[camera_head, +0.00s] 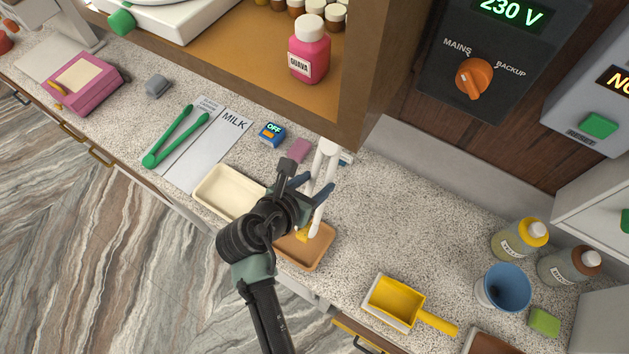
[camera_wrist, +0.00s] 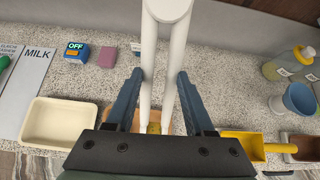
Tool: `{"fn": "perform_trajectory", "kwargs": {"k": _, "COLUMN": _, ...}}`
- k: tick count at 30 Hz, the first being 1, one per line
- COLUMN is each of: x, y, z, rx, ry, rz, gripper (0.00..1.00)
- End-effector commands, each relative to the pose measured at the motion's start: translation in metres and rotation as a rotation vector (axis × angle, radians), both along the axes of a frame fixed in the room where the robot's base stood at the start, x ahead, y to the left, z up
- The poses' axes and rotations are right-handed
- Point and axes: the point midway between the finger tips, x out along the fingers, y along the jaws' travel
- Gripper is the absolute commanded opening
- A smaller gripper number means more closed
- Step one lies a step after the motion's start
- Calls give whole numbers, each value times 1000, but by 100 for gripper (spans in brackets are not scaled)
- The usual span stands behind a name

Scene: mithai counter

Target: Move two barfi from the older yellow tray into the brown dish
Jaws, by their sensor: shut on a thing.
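My gripper (camera_head: 312,192) is shut on a pair of white tongs (camera_head: 326,165), which also show between the fingers in the wrist view (camera_wrist: 157,60). The tongs point down over the brown dish (camera_head: 318,252). A small yellow piece (camera_head: 302,235), which looks like a barfi, is at the tong tips, in or just above the dish; I cannot tell whether the tongs grip it. It shows partly in the wrist view (camera_wrist: 154,128). My arm hides part of the dish. A pale cream-yellow tray (camera_head: 228,192) to the left looks empty. No other barfi is clearly visible.
A blue device (camera_head: 271,134) and a pink block (camera_head: 298,150) lie behind. A yellow scoop (camera_head: 395,300) is at right, bottles (camera_head: 520,238) and a blue cup (camera_head: 502,288) beyond.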

Motion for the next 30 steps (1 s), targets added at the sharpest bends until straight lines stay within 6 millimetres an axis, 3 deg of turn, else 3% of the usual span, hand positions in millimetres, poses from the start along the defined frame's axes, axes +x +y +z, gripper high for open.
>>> {"fn": "perform_trajectory", "kwargs": {"k": 21, "x": 0, "y": 0, "z": -71, "rx": 1, "ry": -2, "rz": 0, "gripper": 0}}
{"fn": "perform_trajectory", "kwargs": {"k": 30, "x": 0, "y": 0, "z": -77, "rx": 1, "ry": -2, "rz": 1, "gripper": 0}}
